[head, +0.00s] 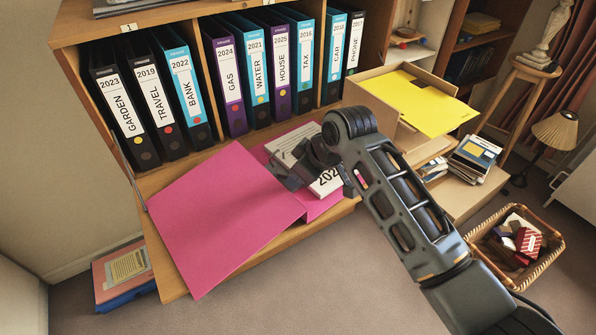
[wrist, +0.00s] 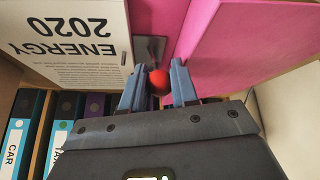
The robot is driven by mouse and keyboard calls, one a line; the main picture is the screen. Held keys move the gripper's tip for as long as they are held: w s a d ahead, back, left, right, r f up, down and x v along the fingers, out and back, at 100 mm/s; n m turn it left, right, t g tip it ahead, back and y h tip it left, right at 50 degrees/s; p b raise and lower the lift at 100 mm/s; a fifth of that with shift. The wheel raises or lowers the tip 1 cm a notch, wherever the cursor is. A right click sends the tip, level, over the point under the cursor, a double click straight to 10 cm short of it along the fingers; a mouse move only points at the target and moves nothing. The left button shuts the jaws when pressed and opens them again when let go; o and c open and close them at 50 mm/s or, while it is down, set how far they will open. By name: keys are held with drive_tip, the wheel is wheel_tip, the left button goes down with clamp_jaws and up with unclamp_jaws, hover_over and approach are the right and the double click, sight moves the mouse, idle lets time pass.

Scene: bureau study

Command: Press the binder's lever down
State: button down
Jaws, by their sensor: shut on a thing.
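A pink binder (head: 226,214) lies open on the bureau's fold-down flap, and its pink cover also fills the upper right of the wrist view (wrist: 245,45). White papers (wrist: 75,50) printed "ENERGY 2020" lie inside it. The lever shows as a red knob (wrist: 159,81) beside a grey metal plate (wrist: 150,49). My gripper (wrist: 158,72) is shut on the red knob, with a blue-grey finger at each side of it. In the head view my gripper (head: 294,172) is over the papers, and my arm hides the knob and lever there.
Several upright labelled binders (head: 231,85) fill the shelf behind the flap. A box with a yellow sheet (head: 425,100) stands to the right. A wicker basket (head: 540,258) and a stack of books (head: 125,275) are on the floor.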

idle(0.3)
drive_tip(key=c, duration=0.9)
unclamp_jaws()
